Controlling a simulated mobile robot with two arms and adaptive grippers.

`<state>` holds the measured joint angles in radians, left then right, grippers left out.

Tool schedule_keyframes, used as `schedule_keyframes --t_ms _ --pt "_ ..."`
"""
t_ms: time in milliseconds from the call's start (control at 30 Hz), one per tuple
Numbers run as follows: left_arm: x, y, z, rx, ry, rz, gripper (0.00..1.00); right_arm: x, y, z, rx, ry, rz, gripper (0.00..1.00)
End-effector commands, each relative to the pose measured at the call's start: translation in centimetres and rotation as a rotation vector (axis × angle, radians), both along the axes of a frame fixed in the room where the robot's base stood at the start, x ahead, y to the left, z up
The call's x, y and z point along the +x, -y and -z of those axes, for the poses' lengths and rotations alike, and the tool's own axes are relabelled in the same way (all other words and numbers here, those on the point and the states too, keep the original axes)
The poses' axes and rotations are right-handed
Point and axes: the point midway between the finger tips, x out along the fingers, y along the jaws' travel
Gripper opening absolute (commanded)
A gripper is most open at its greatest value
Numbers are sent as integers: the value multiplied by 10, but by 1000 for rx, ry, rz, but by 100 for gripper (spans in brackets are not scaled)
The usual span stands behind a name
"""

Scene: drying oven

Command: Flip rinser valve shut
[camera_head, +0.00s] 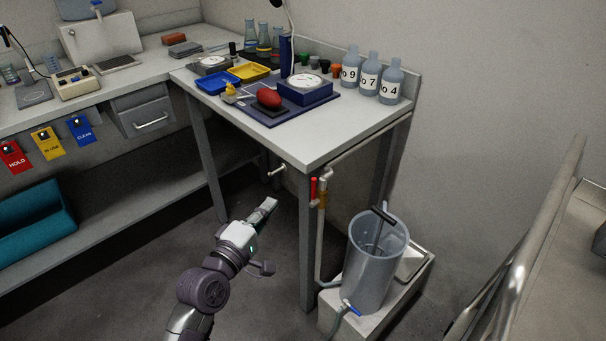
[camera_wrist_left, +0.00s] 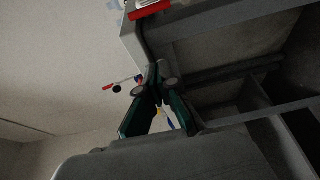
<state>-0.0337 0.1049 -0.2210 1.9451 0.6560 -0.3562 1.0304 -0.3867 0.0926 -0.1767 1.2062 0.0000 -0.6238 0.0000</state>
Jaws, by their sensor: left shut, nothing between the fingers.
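A valve with an upright red handle (camera_head: 314,188) sits on the pale pipe by the table's front corner leg. The pipe runs down to a clear cylindrical rinser tank (camera_head: 376,262). A blue-handled tap (camera_head: 351,307) is at the tank's foot. My left gripper (camera_head: 270,203) is shut and empty, left of the table leg and apart from the red handle. In the left wrist view, the shut fingers (camera_wrist_left: 157,72) are in the middle. A red bar (camera_wrist_left: 150,10) shows at the top; I cannot tell whether it is the valve handle. My right gripper is not in view.
The table (camera_head: 320,150) carries labelled bottles (camera_head: 369,75), trays and a red object (camera_head: 269,97). Its front leg (camera_head: 305,240) stands between my left gripper and the tank. A metal rail (camera_head: 515,275) is at right.

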Motion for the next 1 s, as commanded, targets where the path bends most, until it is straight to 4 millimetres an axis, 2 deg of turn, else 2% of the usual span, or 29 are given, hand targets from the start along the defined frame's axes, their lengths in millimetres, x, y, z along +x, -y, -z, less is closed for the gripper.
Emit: schedule_keyframes --t_ms 100,400,533,667,1000 --pt "1 1 0 -11 -19 8 0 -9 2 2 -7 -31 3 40" --pt "1 1 1 -10 -17 7 0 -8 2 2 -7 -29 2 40" --pt "10 5 1 -10 -16 7 0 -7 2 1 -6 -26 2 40" --pt "28 15 0 -12 -15 8 0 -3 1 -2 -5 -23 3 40" --pt "90 44 1 -9 -14 7 0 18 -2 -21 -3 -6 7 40"
